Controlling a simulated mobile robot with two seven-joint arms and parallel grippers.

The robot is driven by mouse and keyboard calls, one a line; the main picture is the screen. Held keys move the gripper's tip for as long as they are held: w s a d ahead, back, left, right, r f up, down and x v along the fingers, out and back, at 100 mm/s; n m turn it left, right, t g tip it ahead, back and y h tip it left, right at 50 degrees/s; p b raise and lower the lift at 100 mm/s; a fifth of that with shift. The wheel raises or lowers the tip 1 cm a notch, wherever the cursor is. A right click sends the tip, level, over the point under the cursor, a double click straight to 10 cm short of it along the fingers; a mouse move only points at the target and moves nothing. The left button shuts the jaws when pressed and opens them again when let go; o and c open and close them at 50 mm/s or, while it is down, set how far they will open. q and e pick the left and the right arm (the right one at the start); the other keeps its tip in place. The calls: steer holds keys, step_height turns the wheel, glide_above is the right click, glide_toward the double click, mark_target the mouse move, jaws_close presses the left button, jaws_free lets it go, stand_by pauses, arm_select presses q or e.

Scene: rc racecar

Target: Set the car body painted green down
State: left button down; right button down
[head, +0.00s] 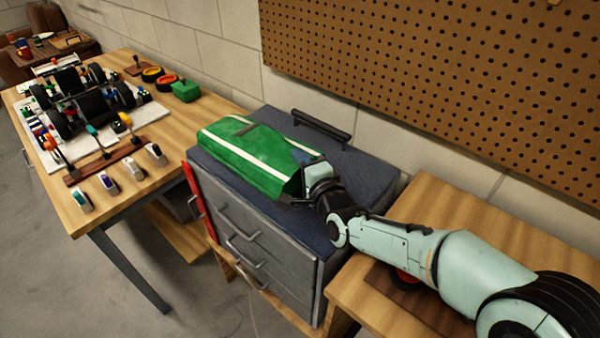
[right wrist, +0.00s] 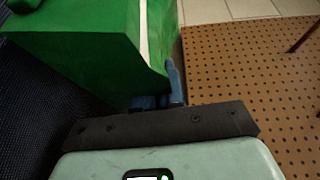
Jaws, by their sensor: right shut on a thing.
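The green car body (head: 251,155) with white stripes is over the dark top of a grey drawer cabinet (head: 313,238). Whether it rests on the top or hangs just above it, I cannot tell. My right gripper (head: 306,184) is shut on its near right end. In the right wrist view the green body (right wrist: 85,45) fills the upper left, and blue finger parts of the right gripper (right wrist: 160,98) meet its edge. My left gripper is not in view.
A wooden table (head: 190,162) on the left holds a car chassis (head: 85,100), small bottles and tools. A black handle (head: 321,127) stands at the cabinet's back edge. A pegboard (head: 450,80) covers the wall behind. Another wooden table (head: 455,205) stands right.

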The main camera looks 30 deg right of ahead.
step_height(320, 180, down, 2)
steer(key=shift+f, duration=0.1)
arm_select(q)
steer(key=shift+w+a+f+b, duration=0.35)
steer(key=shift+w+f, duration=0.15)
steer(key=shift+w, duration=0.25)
arm_select(e)
steer(key=shift+f, duration=0.5)
steer(key=shift+f, duration=0.1)
steer(key=c, duration=1.2)
jaws_free()
steer(key=shift+f, duration=0.1)
steer(key=shift+c, duration=0.2)
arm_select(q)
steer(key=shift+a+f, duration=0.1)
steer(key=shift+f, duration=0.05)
